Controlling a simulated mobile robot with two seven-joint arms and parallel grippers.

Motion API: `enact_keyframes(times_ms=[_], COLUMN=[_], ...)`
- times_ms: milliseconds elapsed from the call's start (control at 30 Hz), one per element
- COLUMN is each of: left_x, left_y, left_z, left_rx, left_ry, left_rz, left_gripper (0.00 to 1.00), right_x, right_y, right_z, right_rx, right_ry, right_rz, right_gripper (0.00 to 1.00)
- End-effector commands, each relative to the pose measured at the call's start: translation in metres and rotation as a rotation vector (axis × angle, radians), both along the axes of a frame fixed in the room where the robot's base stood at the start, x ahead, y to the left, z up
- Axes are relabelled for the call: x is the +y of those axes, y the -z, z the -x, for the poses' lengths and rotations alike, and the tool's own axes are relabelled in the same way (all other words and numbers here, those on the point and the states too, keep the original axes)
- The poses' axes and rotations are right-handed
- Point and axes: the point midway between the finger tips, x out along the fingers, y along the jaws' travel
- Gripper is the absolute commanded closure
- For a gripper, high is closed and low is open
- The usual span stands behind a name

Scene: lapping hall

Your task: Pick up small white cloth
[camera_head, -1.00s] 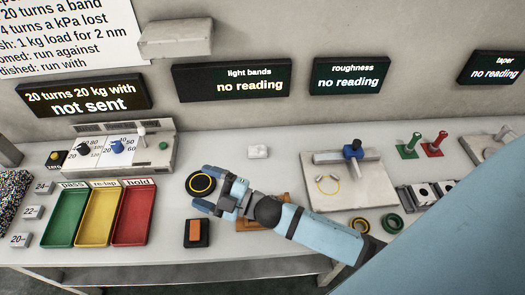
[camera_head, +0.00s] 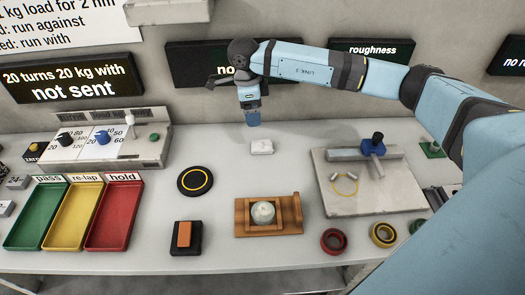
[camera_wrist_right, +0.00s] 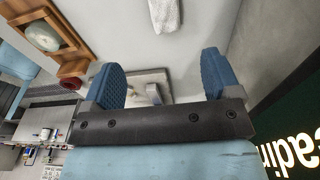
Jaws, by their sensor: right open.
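The small white cloth (camera_head: 262,147) lies folded on the grey bench top near the back, below the middle dark sign. It also shows in the right wrist view (camera_wrist_right: 165,14) at the top edge, partly cut off. My right gripper (camera_head: 253,121) points down just above and behind the cloth, apart from it. In the right wrist view my right gripper (camera_wrist_right: 160,78) has its two blue fingers wide apart with nothing between them. My left gripper is not in view.
A wooden holder (camera_head: 240,216) with a round pale piece stands in front of the cloth. A black disc (camera_head: 195,182) lies to the left, and a grey plate with a blue-knobbed fixture (camera_head: 385,195) stands to the right. The wall is close behind.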

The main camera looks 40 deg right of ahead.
Motion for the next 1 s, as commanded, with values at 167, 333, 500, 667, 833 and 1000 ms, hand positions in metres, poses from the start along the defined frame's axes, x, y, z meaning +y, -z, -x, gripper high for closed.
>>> enact_keyframes(times_ms=[167,333,500,667,833,1000], left_x=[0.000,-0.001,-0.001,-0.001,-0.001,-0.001], left_y=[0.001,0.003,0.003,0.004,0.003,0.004], left_z=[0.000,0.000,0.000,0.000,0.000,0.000], left_rx=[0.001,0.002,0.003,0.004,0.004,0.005], left_ry=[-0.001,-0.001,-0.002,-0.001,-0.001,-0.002], left_rz=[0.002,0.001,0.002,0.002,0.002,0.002], left_gripper=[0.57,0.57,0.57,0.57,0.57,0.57], right_x=[-0.011,-0.013,-0.015,-0.016,-0.020,-0.024], right_y=[0.021,0.055,0.077,0.084,0.102,0.127], right_z=[0.000,0.003,0.004,0.004,0.008,0.010], right_rx=[0.001,0.000,-0.002,-0.002,0.000,-0.001], right_ry=[0.005,0.004,0.003,0.003,0.005,0.005], right_rz=[0.032,0.028,0.027,0.026,0.027,0.025], right_gripper=[0.17,0.17,0.17,0.17,0.17,0.17])
